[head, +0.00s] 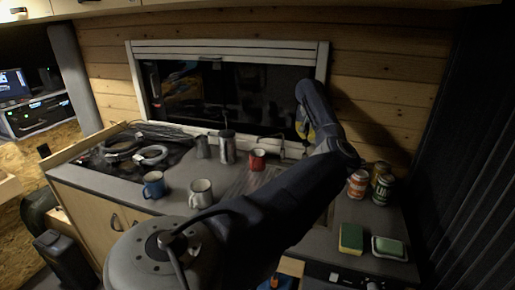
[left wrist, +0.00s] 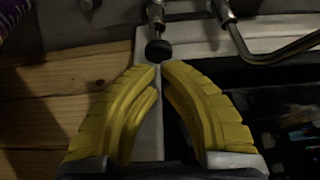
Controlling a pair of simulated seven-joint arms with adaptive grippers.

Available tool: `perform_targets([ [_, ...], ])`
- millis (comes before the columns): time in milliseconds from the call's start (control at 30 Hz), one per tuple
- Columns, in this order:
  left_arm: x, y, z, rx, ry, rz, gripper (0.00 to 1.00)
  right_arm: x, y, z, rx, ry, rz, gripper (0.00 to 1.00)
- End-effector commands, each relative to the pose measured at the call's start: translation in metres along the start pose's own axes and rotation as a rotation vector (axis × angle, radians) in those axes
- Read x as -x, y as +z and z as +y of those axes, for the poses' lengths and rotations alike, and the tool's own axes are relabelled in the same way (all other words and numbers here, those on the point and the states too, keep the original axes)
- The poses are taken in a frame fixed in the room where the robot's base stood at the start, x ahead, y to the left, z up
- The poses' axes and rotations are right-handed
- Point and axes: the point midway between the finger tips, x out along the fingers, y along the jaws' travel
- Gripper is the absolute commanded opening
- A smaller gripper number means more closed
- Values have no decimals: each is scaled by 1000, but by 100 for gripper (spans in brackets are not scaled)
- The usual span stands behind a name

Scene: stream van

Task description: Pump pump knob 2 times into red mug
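The red mug (head: 258,160) stands upright on the counter below the window, left of my left gripper. My left gripper (head: 305,132) with yellow fingers is at the back of the counter, close to the window's right edge. In the left wrist view its fingers (left wrist: 160,66) are drawn together with nothing visible between them. A round black knob (left wrist: 158,50) on a metal stem, seemingly the pump knob, is just beyond the fingertips; whether they touch it is unclear. A bent metal spout (left wrist: 270,52) is beside it. My right gripper is not in view.
A blue mug (head: 154,185), a white mug (head: 201,193) and a metal canister (head: 227,147) stand left of the red mug. Cans (head: 358,184), a sponge (head: 351,238) and a green item in a dish (head: 389,247) are at the right. A hob (head: 134,152) is far left.

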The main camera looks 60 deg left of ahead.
Motion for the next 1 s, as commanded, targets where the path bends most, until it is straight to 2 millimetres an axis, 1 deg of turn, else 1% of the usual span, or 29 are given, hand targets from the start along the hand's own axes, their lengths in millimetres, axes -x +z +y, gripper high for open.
perform_targets([
  [1000, -27, 12, 0, 0, 1, -1, 0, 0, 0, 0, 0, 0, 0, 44],
])
